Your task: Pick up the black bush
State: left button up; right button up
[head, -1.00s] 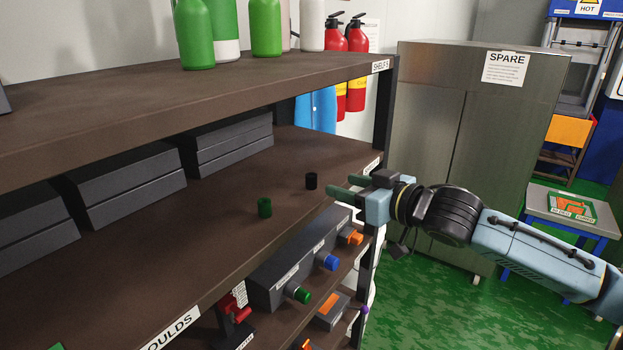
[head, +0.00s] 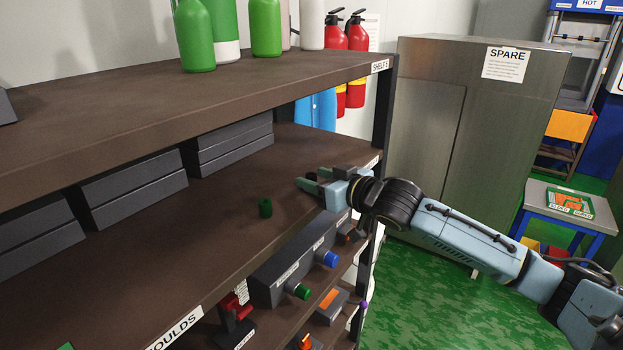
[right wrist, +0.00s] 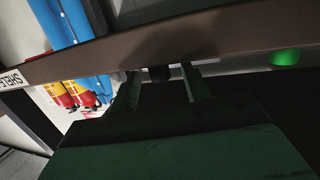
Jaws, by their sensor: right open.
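My right gripper (head: 309,180) is open over the middle shelf near its right end, with its fingers pointing left. In the head view it hides the spot where the black bush stood. In the right wrist view a small dark shape, apparently the black bush (right wrist: 160,73), shows between the tips of the open fingers; contact cannot be told. My left gripper is out of view.
The upper shelf (head: 300,75) with green bottles (head: 265,28) overhangs the back. Dark grey boxes (head: 235,143) line the rear of the middle shelf (head: 180,240). A grey unit with coloured knobs (head: 301,291) sits below the front edge. A steel cabinet (head: 470,140) stands right.

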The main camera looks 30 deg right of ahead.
aim_at(315, 180)
jog(key=shift+p+x, duration=0.45)
jog(key=shift+x, duration=1.45)
jog(key=shift+f, duration=0.15)
grip_shut()
